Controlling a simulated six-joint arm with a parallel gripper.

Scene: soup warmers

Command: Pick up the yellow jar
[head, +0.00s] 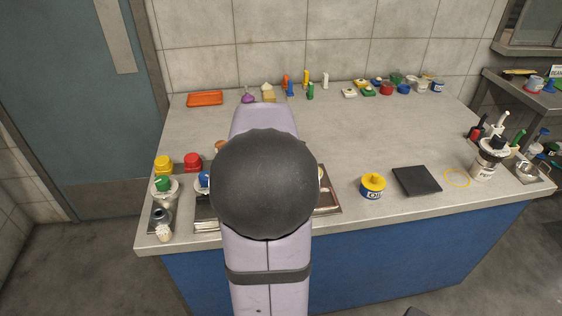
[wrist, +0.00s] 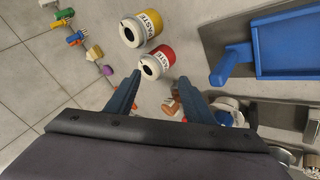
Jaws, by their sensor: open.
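The yellow jar (head: 163,163) stands at the left of the counter in the head view, beside a red jar (head: 193,161). In the wrist view the yellow jar (wrist: 133,30), with a white label and dark round opening, is near the top, beyond the red jar (wrist: 158,62). My gripper (wrist: 158,79) is open, its two blue-grey fingers apart with nothing visibly held. The red jar appears just past the fingertips, closer to them than the yellow jar. My arm hides the gripper in the head view.
A blue tray-like item (wrist: 285,45) with a handle is at upper right in the wrist view. A blue jar with a yellow lid (head: 373,187) and a black square (head: 417,180) are right of my arm. The counter's middle (head: 370,135) is clear.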

